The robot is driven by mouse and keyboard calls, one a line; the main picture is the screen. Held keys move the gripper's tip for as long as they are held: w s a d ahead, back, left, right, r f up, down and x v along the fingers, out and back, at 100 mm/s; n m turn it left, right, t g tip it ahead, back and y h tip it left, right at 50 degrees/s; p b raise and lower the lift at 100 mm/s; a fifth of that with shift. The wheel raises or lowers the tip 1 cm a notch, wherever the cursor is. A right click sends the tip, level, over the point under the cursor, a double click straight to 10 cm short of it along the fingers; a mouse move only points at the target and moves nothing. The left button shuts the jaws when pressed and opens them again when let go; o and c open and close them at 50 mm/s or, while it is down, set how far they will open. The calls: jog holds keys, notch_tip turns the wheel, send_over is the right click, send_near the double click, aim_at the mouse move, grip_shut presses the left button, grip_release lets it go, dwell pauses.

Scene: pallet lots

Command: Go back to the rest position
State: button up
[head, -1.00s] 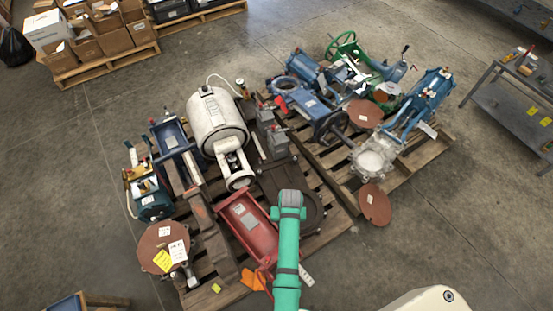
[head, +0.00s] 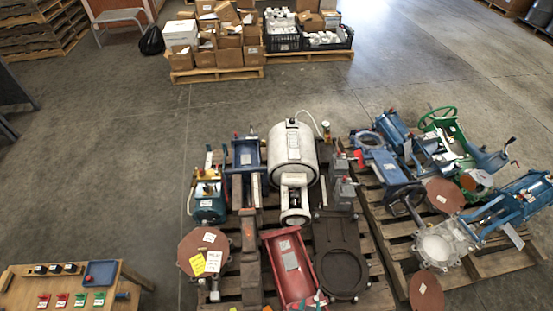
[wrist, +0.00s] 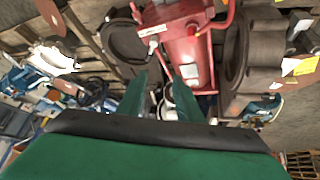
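There the red housing (head: 289,266) and the dark plate (head: 342,262) lie on the front part of the nearer wooden pallet (head: 377,275).
Behind them stands a white cylinder (head: 292,147). A second loaded pallet (head: 480,266) is at right. A wooden table (head: 25,290) with small red and green parts is at lower left. Boxes on a pallet (head: 218,74) stand at the back. The left floor is open.

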jog(key=s+a+r+t, duration=0.3)
jog(key=a+r, duration=0.1)
jog(key=r, duration=0.6)
jog(key=s+a+r+n+t+y, duration=0.1)
jog(key=s+a+r+t, duration=0.2)
jog(key=r, duration=0.8)
jog(key=s+a+r+n+t+y, duration=0.1)
jog(key=s+a+r+t, duration=0.2)
jog(key=r, duration=0.8)
jog(key=shift+s+a, duration=1.05)
jog(key=shift+s, duration=0.05)
